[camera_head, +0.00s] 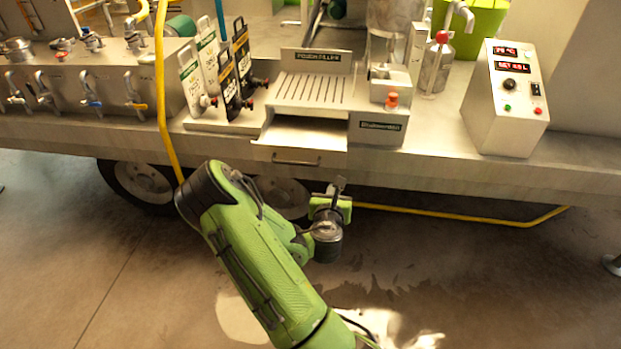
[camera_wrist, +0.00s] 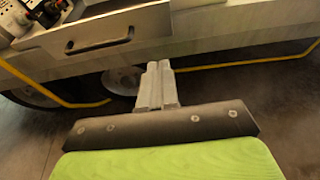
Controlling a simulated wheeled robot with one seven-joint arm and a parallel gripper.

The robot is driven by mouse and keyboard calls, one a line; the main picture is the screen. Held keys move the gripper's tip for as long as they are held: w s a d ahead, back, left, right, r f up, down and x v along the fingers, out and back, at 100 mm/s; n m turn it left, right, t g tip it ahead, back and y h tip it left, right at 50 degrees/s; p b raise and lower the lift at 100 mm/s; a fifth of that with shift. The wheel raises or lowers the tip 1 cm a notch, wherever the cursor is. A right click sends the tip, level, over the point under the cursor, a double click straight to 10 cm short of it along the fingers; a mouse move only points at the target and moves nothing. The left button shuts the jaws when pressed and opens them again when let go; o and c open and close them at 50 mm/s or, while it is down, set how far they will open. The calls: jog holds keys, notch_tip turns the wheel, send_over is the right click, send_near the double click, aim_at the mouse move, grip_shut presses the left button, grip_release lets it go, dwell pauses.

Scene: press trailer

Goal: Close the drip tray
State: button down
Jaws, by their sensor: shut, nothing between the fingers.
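The drip tray (camera_head: 299,157) is a grey metal drawer with a bar handle on its front. It sits under the slotted top of the filling unit (camera_head: 316,88) and stands pulled out, with its dark inside showing from above. In the wrist view the tray front (camera_wrist: 100,38) and its handle fill the upper left. My gripper (camera_head: 337,188) is in front of the trailer, low and to the right of the tray, apart from it. In the wrist view my gripper's fingers (camera_wrist: 157,78) are together with nothing between them.
The trailer's edge (camera_head: 450,172) runs across below the tray. A yellow hose (camera_head: 163,100) hangs at the left. The floor in front is open.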

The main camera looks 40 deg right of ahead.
aim_at(337, 161)
jog(key=p+x, duration=0.2)
jog(key=x, duration=0.2)
jog(key=p+x, duration=0.2)
jog(key=x, duration=0.3)
jog(key=r+p+x, duration=0.1)
jog(key=p+x, duration=0.1)
jog(key=x, duration=0.2)
jog(key=shift+w+d, duration=0.3)
jog(key=shift+d, duration=0.15)
jog(key=shift+d, duration=0.1)
